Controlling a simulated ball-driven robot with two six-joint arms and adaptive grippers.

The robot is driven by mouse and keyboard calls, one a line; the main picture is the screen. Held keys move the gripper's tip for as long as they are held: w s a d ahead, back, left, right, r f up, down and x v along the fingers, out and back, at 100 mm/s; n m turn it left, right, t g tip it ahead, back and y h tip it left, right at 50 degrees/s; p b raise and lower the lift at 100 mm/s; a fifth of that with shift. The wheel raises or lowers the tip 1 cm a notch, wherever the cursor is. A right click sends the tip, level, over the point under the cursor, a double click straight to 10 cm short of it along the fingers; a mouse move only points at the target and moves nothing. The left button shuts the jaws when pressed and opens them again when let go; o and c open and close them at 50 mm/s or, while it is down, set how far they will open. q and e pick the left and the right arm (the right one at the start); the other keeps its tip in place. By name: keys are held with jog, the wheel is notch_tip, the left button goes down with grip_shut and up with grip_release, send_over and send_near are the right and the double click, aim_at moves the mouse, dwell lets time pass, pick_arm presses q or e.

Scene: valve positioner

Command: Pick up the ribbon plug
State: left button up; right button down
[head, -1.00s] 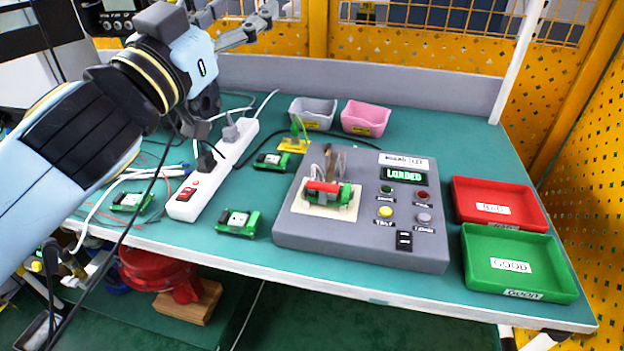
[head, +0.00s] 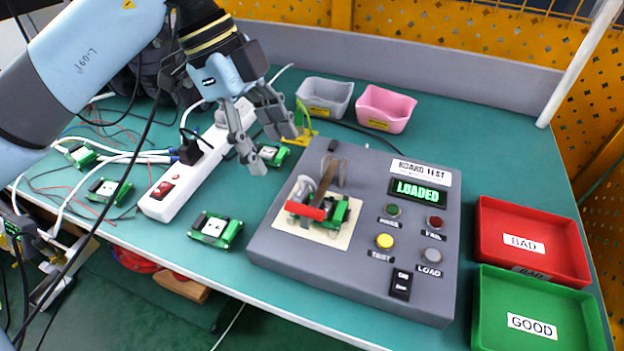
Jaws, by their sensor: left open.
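My left gripper (head: 275,146) is open and empty above the table, left of the grey tester (head: 360,285). Its fingers point down and partly cover a green board (head: 272,155). Close to its right finger, a thin green piece stands upright at a yellow holder (head: 303,138), partly hidden by the finger. On the tester's cream pad, a red bar (head: 306,211) with a pale grey strip rising from it lies across a green board (head: 334,217). I cannot tell for sure which of these is the ribbon plug. My right gripper is out of view.
A white power strip (head: 186,178) with black plugs lies left of the gripper. Loose boards (head: 215,229) and cables lie around it. Grey (head: 324,98) and pink (head: 385,110) bins stand behind; red (head: 530,228) and green (head: 560,310) trays stand at right.

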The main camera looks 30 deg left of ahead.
aim_at(302, 196)
pick_arm(q)
jog(key=x, duration=0.8)
jog(key=shift+w+b, duration=0.3)
jog(key=shift+w, duration=0.05)
jog(key=shift+w+d+f, duration=0.1)
jog(key=shift+d+f, duration=0.1)
jog(key=shift+f, duration=0.35)
jog(key=shift+c, duration=1)
jog(key=c, duration=0.6)
jog(key=shift+c, duration=0.4)
pick_arm(e)
jog(key=s, duration=0.1)
jog(key=s+f, duration=0.1)
jog(key=s, duration=0.1)
jog(key=shift+d+g, duration=0.1)
jog(key=shift+g, duration=0.2)
